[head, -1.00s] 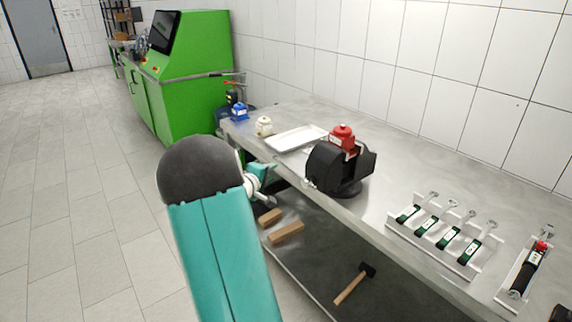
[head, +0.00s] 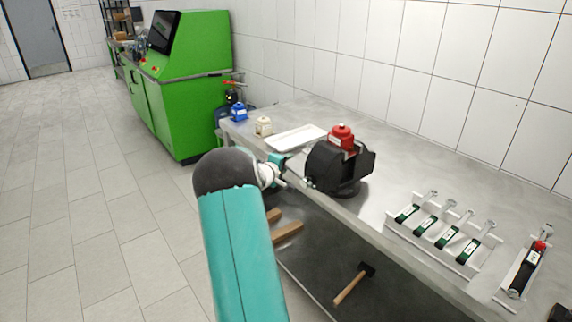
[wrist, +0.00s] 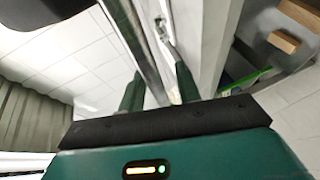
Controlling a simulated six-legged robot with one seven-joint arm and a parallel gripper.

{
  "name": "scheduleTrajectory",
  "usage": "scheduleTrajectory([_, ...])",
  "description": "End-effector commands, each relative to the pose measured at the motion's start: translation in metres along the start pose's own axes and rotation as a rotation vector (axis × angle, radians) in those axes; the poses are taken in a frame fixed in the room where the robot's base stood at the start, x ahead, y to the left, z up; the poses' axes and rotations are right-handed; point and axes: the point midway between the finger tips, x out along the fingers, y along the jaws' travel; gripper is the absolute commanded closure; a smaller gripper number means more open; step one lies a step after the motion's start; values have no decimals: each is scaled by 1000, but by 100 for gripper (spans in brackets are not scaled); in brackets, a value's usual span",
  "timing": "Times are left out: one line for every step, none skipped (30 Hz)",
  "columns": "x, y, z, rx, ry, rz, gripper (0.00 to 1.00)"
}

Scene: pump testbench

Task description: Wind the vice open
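The black vice (head: 335,170) stands near the front edge of the steel bench, with a red part (head: 342,138) at its jaws. Its small metal handle (head: 309,182) shows low on the front side. My gripper (head: 283,163) is just left of the vice, partly hidden by my own arm. In the wrist view, my gripper (wrist: 160,88) has its two green fingers apart, with nothing clearly held. A small metal piece (wrist: 164,32) lies ahead of the gap; I cannot tell whether it is the handle.
A rack of green-handled tools (head: 433,245) stands to the right. A hammer (head: 352,286) and wooden blocks (head: 288,232) lie below.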

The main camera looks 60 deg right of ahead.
Motion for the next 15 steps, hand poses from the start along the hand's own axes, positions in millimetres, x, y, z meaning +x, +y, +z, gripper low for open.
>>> scheduleTrajectory([0,0,0,0,0,0,73])
scheduleTrajectory([0,0,0,0,0,0,78])
scheduleTrajectory([0,0,0,0,0,0,86])
scheduleTrajectory([0,0,0,0,0,0,92])
scheduleTrajectory([0,0,0,0,0,0,98])
scheduleTrajectory([0,0,0,0,0,0,100])
scheduleTrajectory([0,0,0,0,0,0,100])
scheduleTrajectory([0,0,0,0,0,0,100])
scheduleTrajectory([0,0,0,0,0,0,100])
scheduleTrajectory([0,0,0,0,0,0,100])
scheduleTrajectory([0,0,0,0,0,0,100])
scheduleTrajectory([0,0,0,-1,0,0,100])
scheduleTrajectory([0,0,0,-2,-1,0,100])
scheduleTrajectory([0,0,0,-3,-1,-1,100])
scheduleTrajectory([0,-1,0,-7,-2,-2,100])
